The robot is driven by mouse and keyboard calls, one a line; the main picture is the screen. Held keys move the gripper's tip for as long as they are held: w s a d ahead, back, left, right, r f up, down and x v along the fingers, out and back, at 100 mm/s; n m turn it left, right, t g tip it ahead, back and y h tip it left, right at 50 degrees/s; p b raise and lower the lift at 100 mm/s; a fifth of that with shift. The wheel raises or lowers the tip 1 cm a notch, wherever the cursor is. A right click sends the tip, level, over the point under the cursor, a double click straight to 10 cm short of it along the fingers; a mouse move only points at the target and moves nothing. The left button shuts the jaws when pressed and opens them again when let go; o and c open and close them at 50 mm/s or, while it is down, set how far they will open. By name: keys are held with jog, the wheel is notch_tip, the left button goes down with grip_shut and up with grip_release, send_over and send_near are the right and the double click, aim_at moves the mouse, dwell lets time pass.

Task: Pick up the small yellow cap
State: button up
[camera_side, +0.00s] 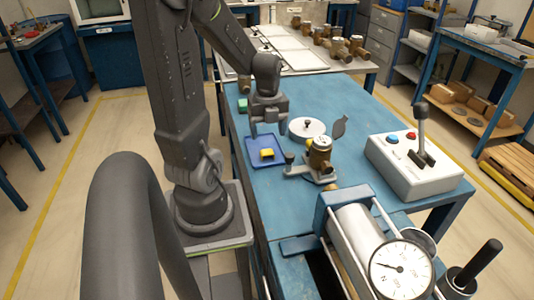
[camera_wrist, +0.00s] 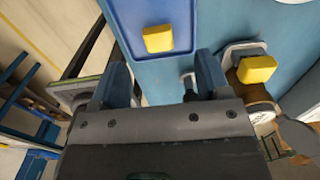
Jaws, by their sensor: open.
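The small yellow cap (camera_side: 267,153) lies on the blue tray (camera_side: 252,152) on the table. My gripper (camera_side: 268,131) is above the tray. In the wrist view my gripper (camera_wrist: 163,78) has its two fingers wide apart with nothing between them. The cap lies beyond the fingertips, roughly between their lines, and is not touched. A second yellow piece (camera_wrist: 257,69) shows at right, by the brass meter (camera_wrist: 256,100).
The brass meter (camera_side: 320,155) on its stand is right of the tray, with a round white-topped pot (camera_side: 306,128) behind it. A control box with a lever (camera_side: 418,165) stands farther right. A pressure gauge (camera_side: 400,268) is in front.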

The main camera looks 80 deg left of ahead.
aim_at(267, 155)
jog(key=shift+s+a+f, duration=0.1)
jog(key=shift+f, duration=1.5)
jog(key=shift+s+a+f, duration=0.1)
jog(key=shift+f, duration=1.5)
jog(key=shift+c, duration=0.5)
jog(key=c, duration=0.9)
